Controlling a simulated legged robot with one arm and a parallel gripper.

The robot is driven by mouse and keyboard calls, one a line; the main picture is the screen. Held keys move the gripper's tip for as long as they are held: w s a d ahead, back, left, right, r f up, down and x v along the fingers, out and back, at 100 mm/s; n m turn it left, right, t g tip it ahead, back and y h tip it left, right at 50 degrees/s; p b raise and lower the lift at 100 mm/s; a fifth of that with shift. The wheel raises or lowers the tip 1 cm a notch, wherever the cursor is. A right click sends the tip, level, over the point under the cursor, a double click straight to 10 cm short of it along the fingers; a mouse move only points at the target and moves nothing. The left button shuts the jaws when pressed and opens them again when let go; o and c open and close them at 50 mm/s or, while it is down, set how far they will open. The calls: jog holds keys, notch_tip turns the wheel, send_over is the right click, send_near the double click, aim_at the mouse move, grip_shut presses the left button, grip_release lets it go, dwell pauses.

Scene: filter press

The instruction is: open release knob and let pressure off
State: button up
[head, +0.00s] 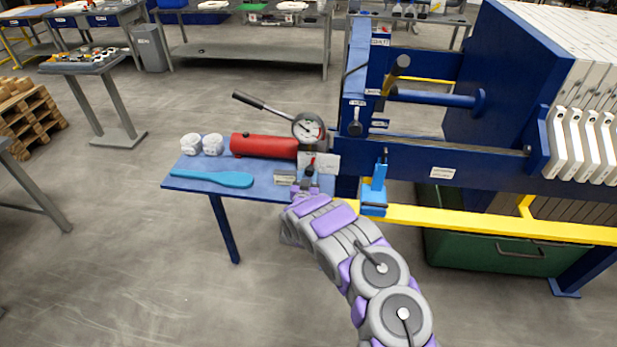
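The hand pump has a red cylinder (262,146), a round pressure gauge (308,127) and a lever with a black grip (248,101) angled up to the left. It lies on a blue side shelf (208,185). A small dark knob with a bit of red (310,169) shows at the pump's near right end; it looks like the release knob. My gripper (306,186) is right at this knob, on its near side. The fingers are small and partly hidden by my arm, so I cannot tell whether they touch or grip it. The gauge reading is too small to make out.
The blue press frame (440,160) stands right, with white plates (590,145), a yellow rail (470,218) and a green bin (500,252) below. Floor at left front is clear.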

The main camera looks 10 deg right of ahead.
jog(key=c, duration=0.3)
jog(key=shift+s+m+p, duration=0.1)
jog(key=shift+m+p, duration=0.6)
jog(key=shift+p, duration=0.5)
jog(key=shift+c, duration=0.2)
jog(key=shift+f+m+p, duration=0.1)
jog(key=shift+m+p, duration=0.7)
jog(key=shift+p, duration=0.05)
jog(key=o, duration=0.8)
jog(key=shift+a, duration=0.1)
jog(key=shift+c, duration=0.2)
